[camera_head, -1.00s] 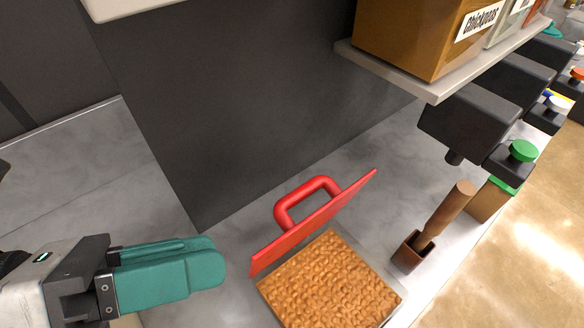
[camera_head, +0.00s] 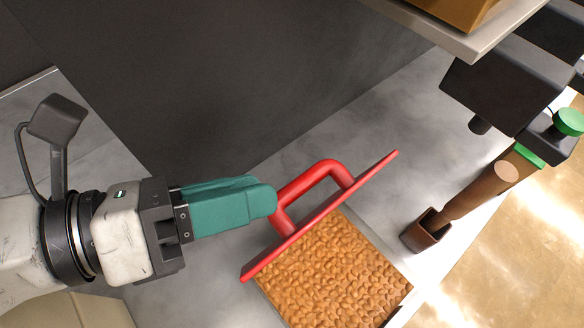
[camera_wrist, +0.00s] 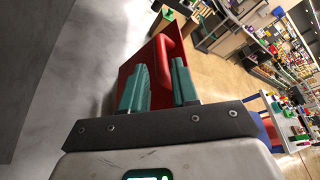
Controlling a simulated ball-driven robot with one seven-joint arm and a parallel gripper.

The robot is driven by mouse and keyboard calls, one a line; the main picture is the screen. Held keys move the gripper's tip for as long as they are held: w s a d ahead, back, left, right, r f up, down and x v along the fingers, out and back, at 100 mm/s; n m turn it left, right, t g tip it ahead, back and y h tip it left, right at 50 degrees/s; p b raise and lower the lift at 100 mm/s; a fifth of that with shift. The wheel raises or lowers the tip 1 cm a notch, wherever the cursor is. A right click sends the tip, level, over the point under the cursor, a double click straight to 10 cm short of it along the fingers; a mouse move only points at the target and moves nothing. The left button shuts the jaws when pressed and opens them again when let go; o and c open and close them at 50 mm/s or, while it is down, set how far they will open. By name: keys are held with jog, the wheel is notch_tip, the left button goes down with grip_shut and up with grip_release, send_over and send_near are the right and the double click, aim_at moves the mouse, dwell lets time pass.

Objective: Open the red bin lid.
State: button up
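The red lid (camera_head: 320,217) stands raised and tilted on the back edge of the bin, its red handle (camera_head: 324,167) facing the dark wall. The bin is uncovered and full of brown beads or nuts (camera_head: 335,275). My gripper (camera_head: 274,199) has teal fingers and comes from the left, its tips right beside the handle; I cannot tell if they touch it. In the wrist view my gripper (camera_wrist: 159,82) has its two fingers apart, with the red lid (camera_wrist: 140,70) showing beyond and between them. The handle (camera_wrist: 172,52) is just ahead of the fingertips.
A brown scoop-like handle (camera_head: 480,195) stands in a small brown holder (camera_head: 425,232) right of the bin. A black dispenser (camera_head: 505,80) and a shelf (camera_head: 440,22) overhang at the upper right. A dark wall (camera_head: 200,90) rises behind. The grey counter (camera_head: 385,130) is bare there.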

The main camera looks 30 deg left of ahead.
aim_at(292, 184)
jog(key=p+x, duration=0.1)
jog(key=x, duration=0.4)
jog(key=shift+w+d+f, duration=0.15)
jog(key=shift+w+d, duration=0.1)
grip_shut()
